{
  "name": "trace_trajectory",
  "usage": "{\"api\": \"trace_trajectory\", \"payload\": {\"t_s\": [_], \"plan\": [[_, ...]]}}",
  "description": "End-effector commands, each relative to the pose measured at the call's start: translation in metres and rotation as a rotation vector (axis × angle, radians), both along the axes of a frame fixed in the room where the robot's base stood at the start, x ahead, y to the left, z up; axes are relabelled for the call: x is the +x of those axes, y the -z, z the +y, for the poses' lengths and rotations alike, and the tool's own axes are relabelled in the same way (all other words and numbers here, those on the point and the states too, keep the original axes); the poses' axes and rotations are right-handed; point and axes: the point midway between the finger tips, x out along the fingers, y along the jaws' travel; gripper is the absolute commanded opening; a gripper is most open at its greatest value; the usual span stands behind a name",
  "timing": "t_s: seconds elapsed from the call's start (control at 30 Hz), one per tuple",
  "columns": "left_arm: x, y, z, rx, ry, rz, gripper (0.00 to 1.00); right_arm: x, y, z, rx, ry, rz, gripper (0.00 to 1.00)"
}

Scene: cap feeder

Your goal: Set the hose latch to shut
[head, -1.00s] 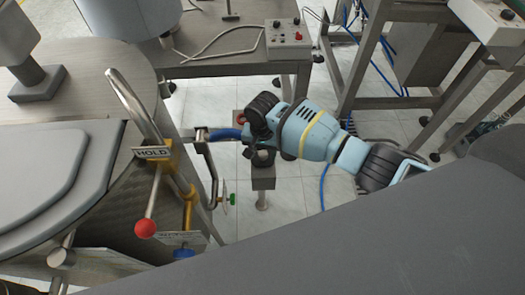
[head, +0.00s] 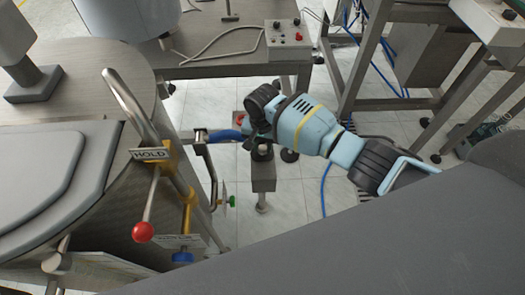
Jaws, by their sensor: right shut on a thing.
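A blue hose (head: 224,135) runs from a metal pipe fitting (head: 200,136) on the machine's right side. A small red part (head: 240,118), which looks like the hose latch, shows at the hose's end beside my right gripper (head: 249,131). My right arm comes in from the right. The right gripper is shut at the hose end, apparently on the latch. Its fingers and wrist hide most of the latch, so its exact position cannot be told. My left gripper is not in view.
A red-ball lever (head: 142,232) hangs below a HOLD sign (head: 150,154) left of the hose. A yellow pipe with a blue valve knob (head: 182,258) stands near it. A small green knob (head: 232,201) sits below the hose. A table with a button box (head: 287,36) stands behind.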

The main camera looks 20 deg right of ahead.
Motion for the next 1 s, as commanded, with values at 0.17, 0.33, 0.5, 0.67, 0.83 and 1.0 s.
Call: {"api": "trace_trajectory", "payload": {"t_s": [0.17,0.33,0.5,0.67,0.83,1.0], "plan": [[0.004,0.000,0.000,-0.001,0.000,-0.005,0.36,0.004,0.001,-0.001,0.000,0.000,-0.002,0.00],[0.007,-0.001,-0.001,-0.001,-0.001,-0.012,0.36,0.004,0.000,-0.002,0.000,0.001,-0.004,0.00],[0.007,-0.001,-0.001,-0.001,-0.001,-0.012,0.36,0.004,0.000,-0.002,0.000,0.000,-0.004,0.50],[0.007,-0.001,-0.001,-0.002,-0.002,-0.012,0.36,0.003,0.000,-0.001,0.000,0.000,-0.001,0.50],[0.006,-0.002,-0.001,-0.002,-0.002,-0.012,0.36,0.004,-0.003,-0.001,0.001,-0.001,-0.003,0.50],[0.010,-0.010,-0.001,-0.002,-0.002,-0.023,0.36,0.005,-0.025,-0.001,0.002,-0.001,-0.007,0.50]]}}
